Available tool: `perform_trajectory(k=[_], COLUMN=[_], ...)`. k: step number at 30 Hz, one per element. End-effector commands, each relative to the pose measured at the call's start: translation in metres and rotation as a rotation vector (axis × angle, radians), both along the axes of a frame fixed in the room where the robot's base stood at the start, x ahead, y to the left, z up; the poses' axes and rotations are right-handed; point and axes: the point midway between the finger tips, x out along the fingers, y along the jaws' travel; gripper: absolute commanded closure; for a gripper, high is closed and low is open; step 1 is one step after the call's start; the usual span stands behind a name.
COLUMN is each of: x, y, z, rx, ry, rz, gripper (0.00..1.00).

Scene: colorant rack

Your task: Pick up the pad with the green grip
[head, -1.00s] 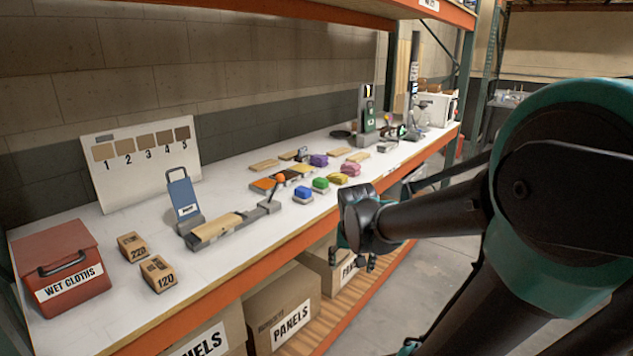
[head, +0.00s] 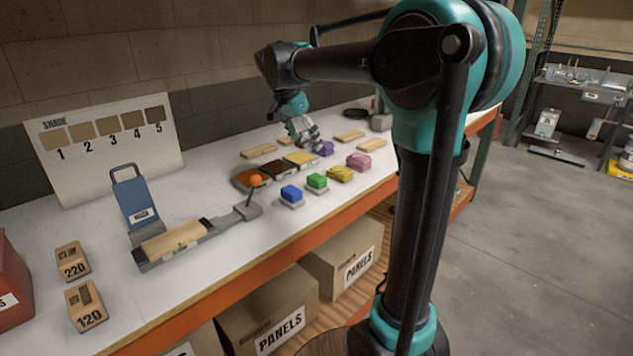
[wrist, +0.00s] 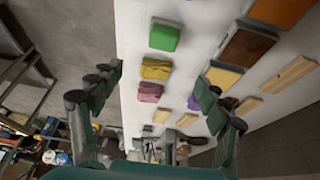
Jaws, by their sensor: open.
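The pad with the green grip (head: 317,182) sits on the white tabletop, between the blue-grip pad (head: 291,194) and the yellow-grip pad (head: 340,174). In the wrist view the green grip (wrist: 164,37) is at the upper middle, beyond my fingertips. My gripper (head: 303,138) points down, behind the green pad in the head view, by the purple-grip pad (head: 325,148). In the wrist view my gripper (wrist: 158,76) has its fingers spread wide with nothing held between them. The exact height above the table is hard to tell.
A pink-grip pad (head: 359,162) is right of the yellow one. Orange, brown and yellow trays (head: 276,168) lie behind the row. Wooden blocks (head: 259,151) lie farther back. The shelf's orange front edge (head: 240,278) runs along the near side.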

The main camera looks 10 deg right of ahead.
Motion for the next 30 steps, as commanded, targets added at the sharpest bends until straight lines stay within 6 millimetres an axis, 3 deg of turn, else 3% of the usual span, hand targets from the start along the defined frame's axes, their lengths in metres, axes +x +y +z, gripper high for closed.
perform_trajectory(k=[13,23,30], x=[0.019,0.026,0.034], y=[-0.027,-0.034,-0.036], z=[-0.081,-0.107,-0.139], rx=[0.001,0.001,0.001], ry=[0.001,0.000,0.000], rz=[0.000,0.001,0.000], gripper=[0.24,0.24,0.24])
